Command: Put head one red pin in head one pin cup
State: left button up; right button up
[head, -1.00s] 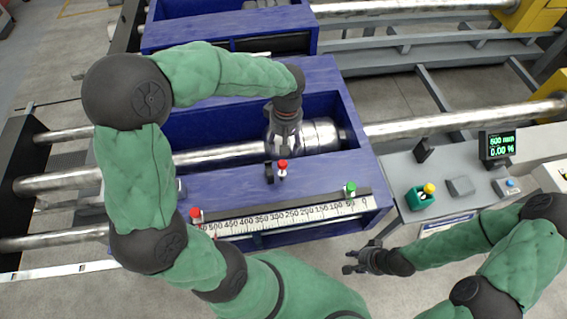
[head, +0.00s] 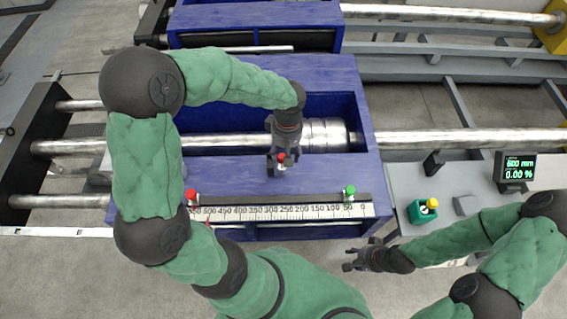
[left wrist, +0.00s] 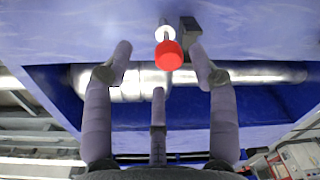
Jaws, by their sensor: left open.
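A red-headed pin (head: 281,158) stands on the blue top of the near machine head (head: 235,172). My left gripper (head: 281,166) is right at it from above. In the left wrist view, the red pin (left wrist: 169,55) shows between the spread fingertips of my open left gripper (left wrist: 160,50), with a gap on each side. My right gripper (head: 350,260) hangs empty in front of the machine, its fingers apart. A teal cup-like block (head: 423,212) with a yellow-topped piece sits on the grey console; I cannot tell whether it is the pin cup.
A ruler (head: 290,212) runs along the head's front edge, with another red-topped pin (head: 190,195) at left and a green-topped one (head: 349,191) at right. A small dark block (left wrist: 190,28) stands beside the pin. A display (head: 517,168) stands on the console.

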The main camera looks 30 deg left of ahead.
pick_arm(q)
jog(key=f, duration=0.3)
jog(key=f+b, duration=0.1)
jog(key=shift+a+f, duration=0.3)
grip_shut()
jog(key=shift+r, duration=0.15)
jog(key=shift+r, duration=0.65)
jog(key=s+r+p, duration=0.4)
jog(key=s+r, duration=0.7)
jog(key=s, duration=0.3)
jog(key=shift+a+r, duration=0.25)
jog(key=shift+a, duration=0.15)
